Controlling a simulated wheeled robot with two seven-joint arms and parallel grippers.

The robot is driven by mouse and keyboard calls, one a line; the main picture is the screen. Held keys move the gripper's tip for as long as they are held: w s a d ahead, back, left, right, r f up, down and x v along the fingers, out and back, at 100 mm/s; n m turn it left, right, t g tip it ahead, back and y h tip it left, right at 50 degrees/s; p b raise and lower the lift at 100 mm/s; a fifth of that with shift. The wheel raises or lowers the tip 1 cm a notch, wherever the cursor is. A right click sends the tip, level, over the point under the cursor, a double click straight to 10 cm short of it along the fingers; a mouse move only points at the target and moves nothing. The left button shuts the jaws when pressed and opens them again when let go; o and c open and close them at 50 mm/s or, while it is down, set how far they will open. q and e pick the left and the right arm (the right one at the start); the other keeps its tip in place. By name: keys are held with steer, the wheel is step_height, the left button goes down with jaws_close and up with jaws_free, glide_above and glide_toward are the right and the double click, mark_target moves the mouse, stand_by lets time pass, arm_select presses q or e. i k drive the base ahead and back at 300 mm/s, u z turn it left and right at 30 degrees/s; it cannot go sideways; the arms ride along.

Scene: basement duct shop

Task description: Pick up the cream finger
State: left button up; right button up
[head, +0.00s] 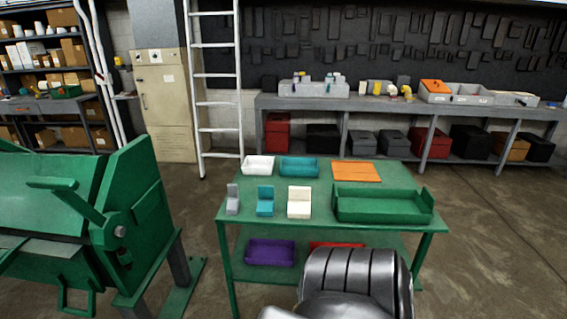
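The cream finger (299,203) is an upright, cream-coloured, stepped block on the green table (310,225). It stands near the table's front edge, at the right end of a row of three similar blocks. A teal one (265,201) is beside it on the left, and a smaller grey one (232,199) is further left. The three stand apart from one another. Neither of my grippers shows in the head view, and nothing is holding the cream finger.
A green tray (383,207) stands right of the cream finger. A white bin (258,165), a teal bin (299,167) and an orange plate (356,171) lie behind. A purple bin (270,252) sits on the lower shelf. A large green machine (120,215) stands left.

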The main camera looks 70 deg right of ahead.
mark_target(299, 207)
steer(key=z, duration=3.15)
steer(key=i, duration=0.9)
steer(key=z, duration=0.5)
steer(key=i, duration=0.9)
steer(key=u, duration=0.5)
